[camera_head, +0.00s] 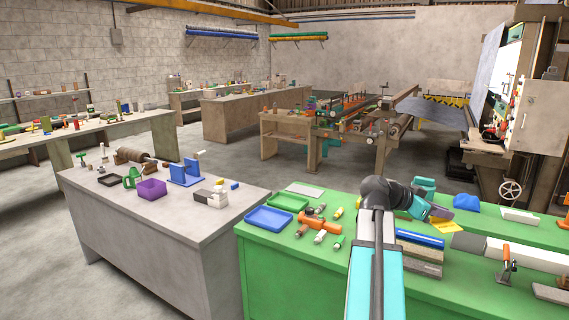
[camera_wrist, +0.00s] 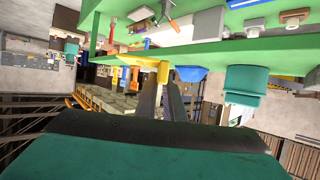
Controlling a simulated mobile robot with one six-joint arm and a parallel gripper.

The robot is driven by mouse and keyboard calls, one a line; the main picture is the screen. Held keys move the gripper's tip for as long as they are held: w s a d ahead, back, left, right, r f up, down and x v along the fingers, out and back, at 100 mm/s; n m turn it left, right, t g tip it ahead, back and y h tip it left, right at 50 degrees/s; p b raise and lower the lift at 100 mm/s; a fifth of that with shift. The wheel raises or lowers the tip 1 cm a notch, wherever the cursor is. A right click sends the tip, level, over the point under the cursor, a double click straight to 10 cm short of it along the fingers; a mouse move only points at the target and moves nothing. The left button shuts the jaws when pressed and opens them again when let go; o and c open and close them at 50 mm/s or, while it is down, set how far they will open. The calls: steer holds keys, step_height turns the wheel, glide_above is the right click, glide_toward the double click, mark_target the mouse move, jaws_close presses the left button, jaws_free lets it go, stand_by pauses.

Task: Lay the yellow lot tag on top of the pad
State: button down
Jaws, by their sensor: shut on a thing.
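The yellow lot tag (camera_head: 446,227) shows in the head view just below and right of my gripper (camera_head: 441,212), over the green bench. In the wrist view a yellow piece (camera_wrist: 163,72) sits at the tips of my gripper's two dark fingers (camera_wrist: 162,88). My gripper is shut on the tag. I cannot tell whether the tag touches the bench. A grey slab (camera_head: 418,252) lies left of and nearer than the tag; I cannot tell whether it is the pad.
A blue bar (camera_head: 420,239) lies close to the tag. A blue heap (camera_head: 466,202) is behind. Blue (camera_head: 268,219) and green (camera_head: 288,201) trays and several tools are on the left of the green bench (camera_head: 300,275).

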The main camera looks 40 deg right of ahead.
steer(key=w+a+f+n+t, duration=0.3)
steer(key=w+a, duration=0.6)
steer(key=w, duration=0.2)
steer(key=w+a+f+n+t, duration=0.2)
steer(key=w+a+n+t, duration=0.15)
steer(key=w+a, duration=0.6)
steer(key=w+a+f+n+t, duration=0.35)
steer(key=w+a, duration=0.45)
steer(key=w, duration=0.5)
steer(key=w+a+n+t+y, duration=0.3)
steer(key=w+a+n+y, duration=0.1)
steer(key=a, duration=0.8)
steer(key=w+a+r+n+t+y, duration=0.1)
steer(key=w+a+n+t+y, duration=0.2)
steer(key=a, duration=0.9)
steer(key=w+a+n+t+y, duration=0.3)
steer(key=w+a+n+y, duration=0.2)
steer(key=a, duration=0.8)
steer(key=shift+w+r+n+b, duration=0.35)
steer(key=shift+w+n, duration=0.05)
steer(key=shift+w, duration=1.3)
